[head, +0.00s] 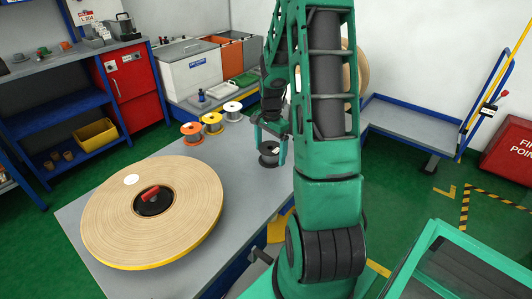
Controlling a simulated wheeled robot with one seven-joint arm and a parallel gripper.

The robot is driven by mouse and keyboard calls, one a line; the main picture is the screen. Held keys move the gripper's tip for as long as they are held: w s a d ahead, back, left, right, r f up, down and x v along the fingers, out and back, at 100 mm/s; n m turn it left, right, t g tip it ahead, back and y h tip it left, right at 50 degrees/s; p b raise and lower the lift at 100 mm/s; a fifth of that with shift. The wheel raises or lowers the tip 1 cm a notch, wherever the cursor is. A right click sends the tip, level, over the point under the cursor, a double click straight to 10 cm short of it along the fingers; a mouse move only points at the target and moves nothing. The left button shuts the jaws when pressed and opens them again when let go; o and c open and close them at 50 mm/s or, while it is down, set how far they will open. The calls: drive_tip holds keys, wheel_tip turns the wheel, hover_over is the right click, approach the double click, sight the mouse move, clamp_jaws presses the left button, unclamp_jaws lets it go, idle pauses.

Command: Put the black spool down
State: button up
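The black spool (268,158) is upright between the fingers of my gripper (270,148), at the right edge of the grey table (247,160). My green gripper points down, with one finger on each side of the spool, and looks shut on it. I cannot tell whether the spool's underside touches the table top. Part of the spool's upper side is hidden by the gripper.
Orange (192,130), yellow (212,121) and white (233,109) spools stand in a row left of my gripper. A large tape roll (200,200) covers the table's front left. Bare table lies between the roll and my gripper. A blue-edged cart (410,118) stands right.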

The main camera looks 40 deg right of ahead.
wheel_tip(320, 180, up, 11)
drive_tip(key=s+a+r+n, duration=0.3)
drive_tip(key=s+a+n, duration=0.3)
drive_tip(key=s, duration=0.6)
drive_tip(key=s+a+r+n, duration=0.4)
drive_tip(key=s+a, duration=0.5)
drive_tip(key=s, duration=0.3)
drive_tip(key=shift+a+n, duration=0.4)
drive_tip(key=shift+n, duration=0.5)
drive_tip(key=shift+w+f, duration=0.2)
drive_tip(key=shift+w, duration=0.45)
